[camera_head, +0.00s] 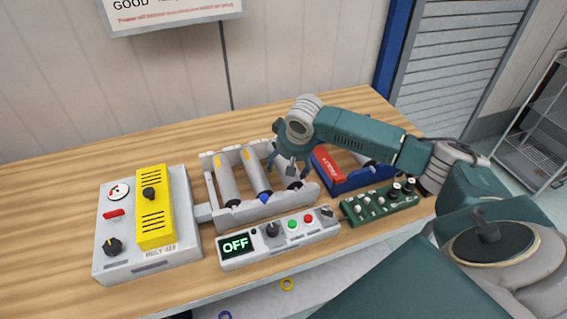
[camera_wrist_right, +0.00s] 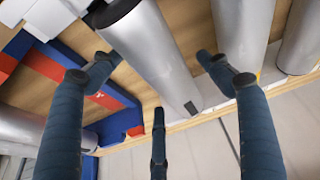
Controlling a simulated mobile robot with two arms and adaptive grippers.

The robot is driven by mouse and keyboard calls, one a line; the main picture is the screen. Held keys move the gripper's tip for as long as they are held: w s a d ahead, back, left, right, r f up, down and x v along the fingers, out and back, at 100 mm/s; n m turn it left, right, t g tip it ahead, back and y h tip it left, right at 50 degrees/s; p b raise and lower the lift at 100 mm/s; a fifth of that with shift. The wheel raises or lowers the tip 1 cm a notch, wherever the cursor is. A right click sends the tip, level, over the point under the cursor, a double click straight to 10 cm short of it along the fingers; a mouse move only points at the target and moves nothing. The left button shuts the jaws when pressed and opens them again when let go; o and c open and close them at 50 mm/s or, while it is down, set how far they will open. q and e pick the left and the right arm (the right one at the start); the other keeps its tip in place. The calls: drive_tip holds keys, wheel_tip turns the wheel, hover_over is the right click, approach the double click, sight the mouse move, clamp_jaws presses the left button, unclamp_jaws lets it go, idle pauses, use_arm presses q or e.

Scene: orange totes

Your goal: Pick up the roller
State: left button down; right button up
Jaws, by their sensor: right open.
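Silver rollers lie side by side in a grey rack (camera_head: 252,210) in the head view: a left roller (camera_head: 226,180), a middle roller (camera_head: 255,170) and a right one mostly hidden under my gripper. My right gripper (camera_head: 293,172) is over the right end of the rack, pointing down. In the right wrist view its blue-grey fingers (camera_wrist_right: 158,62) are spread apart, with a roller (camera_wrist_right: 150,55) running between them. I cannot tell whether any finger touches it. More rollers (camera_wrist_right: 240,40) show to its right. My left gripper is not in view.
A blue bin (camera_head: 345,183) with a red label stands right of the rack. A control box with OFF display (camera_head: 236,245) and a green switch panel (camera_head: 380,204) sit in front. A grey-yellow box (camera_head: 150,262) stands left. The table's far left is clear.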

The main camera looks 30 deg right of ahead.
drive_tip(key=shift+c, duration=1.1)
drive_tip(key=c, duration=0.5)
drive_tip(key=shift+r, duration=0.1)
drive_tip(key=c, duration=0.9)
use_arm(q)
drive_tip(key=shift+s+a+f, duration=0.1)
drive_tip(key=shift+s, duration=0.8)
use_arm(e)
drive_tip(key=shift+r, duration=0.1)
